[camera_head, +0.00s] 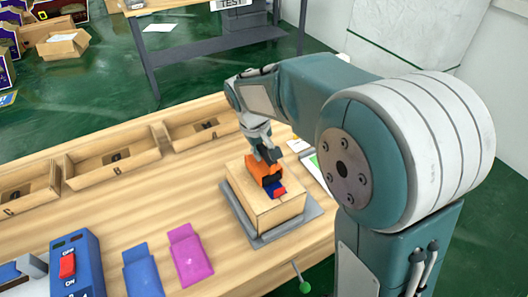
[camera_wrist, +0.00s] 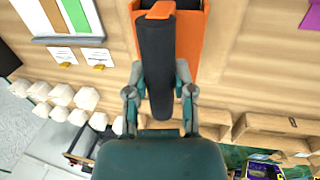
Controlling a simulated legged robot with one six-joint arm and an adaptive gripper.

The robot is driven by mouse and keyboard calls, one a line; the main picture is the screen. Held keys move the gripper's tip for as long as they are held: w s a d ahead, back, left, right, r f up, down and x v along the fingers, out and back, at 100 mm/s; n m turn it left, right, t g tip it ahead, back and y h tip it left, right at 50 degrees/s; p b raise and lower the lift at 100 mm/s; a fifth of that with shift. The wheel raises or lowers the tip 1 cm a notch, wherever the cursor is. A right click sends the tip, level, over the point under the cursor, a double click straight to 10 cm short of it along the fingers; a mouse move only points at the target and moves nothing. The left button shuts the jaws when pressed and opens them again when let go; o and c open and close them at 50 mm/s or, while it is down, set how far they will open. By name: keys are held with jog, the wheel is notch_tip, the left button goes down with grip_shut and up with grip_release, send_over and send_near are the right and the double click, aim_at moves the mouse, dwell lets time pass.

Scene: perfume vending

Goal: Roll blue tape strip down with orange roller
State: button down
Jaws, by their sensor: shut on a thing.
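My gripper (camera_head: 268,153) is shut on the orange roller (camera_head: 264,172), low over the cardboard box (camera_head: 250,208). The wrist view shows my gripper's two fingers (camera_wrist: 160,98) on either side of the roller's black part, with the roller's orange body (camera_wrist: 192,48) beyond it. A small blue strip (camera_head: 279,187) with a red piece (camera_head: 272,193) beside it shows at the roller's front end, on the box top. The roller hides part of the box top. I cannot tell whether the roller touches the strip.
The box stands on a grey plate (camera_head: 287,228). Wooden trays (camera_head: 112,168) line the table's back left. A blue switch box (camera_head: 80,262), a blue pouch (camera_head: 142,270) and a magenta pouch (camera_head: 190,255) lie front left. A green-tipped lever (camera_head: 304,287) stands by the front edge.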

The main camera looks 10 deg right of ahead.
jog(key=shift+w+a, duration=0.1)
jog(key=shift+w, duration=0.1)
jog(key=shift+w+a, duration=0.15)
jog(key=shift+w, duration=0.2)
jog(key=shift+w+a, duration=0.2)
jog(key=shift+w, duration=0.35)
jog(key=shift+w+a, duration=0.2)
jog(key=shift+w, duration=0.3)
jog(key=shift+s, duration=0.1)
